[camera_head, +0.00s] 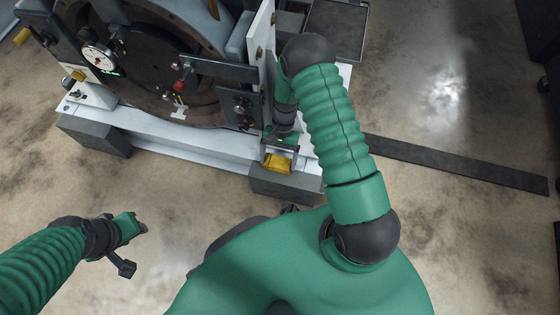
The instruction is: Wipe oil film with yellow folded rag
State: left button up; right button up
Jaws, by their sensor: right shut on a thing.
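A small yellow folded rag (277,163) is held in my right gripper (279,154). The gripper points down at the front right of the white base of the genset, above or at its edge beside a dark block. Its two fingers are shut on the rag. Whether the rag touches the white surface is hard to tell. I cannot make out an oil film; the arm and gripper hide part of the base there. My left gripper (139,224) is at the lower left, over the floor and away from the genset. Its fingers are too small to read.
The genset's large round housing (150,60) stands on the white base (190,143), with a dial gauge (97,56) at left. Dark blocks (285,184) (92,136) support the base. A dark flat bar (455,164) lies on the floor at right. Floor at lower left is clear.

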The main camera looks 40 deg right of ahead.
jog(key=shift+s+d+f+p, duration=0.2)
jog(key=shift+s+d+p, duration=0.55)
jog(key=shift+s+d, duration=1)
jog(key=shift+s+d+r+p, duration=0.1)
jog(key=shift+s+d+p, duration=0.5)
jog(key=shift+s, duration=0.3)
jog(key=shift+s+d+p, duration=0.35)
jog(key=shift+s+d, duration=0.3)
jog(key=shift+s, duration=0.2)
jog(key=shift+w+a, duration=1.15)
jog(key=shift+w, duration=0.2)
jog(key=shift+w+a, duration=1.1)
jog(key=shift+w, duration=0.2)
jog(key=shift+w+a+b, duration=0.3)
jog(key=shift+w+a, duration=0.45)
jog(key=shift+w, duration=0.1)
notch_tip(320, 180, up, 7)
jog(key=p, duration=0.6)
jog(key=shift+r+p, duration=0.1)
jog(key=shift+p, duration=0.3)
jog(key=shift+d, duration=0.1)
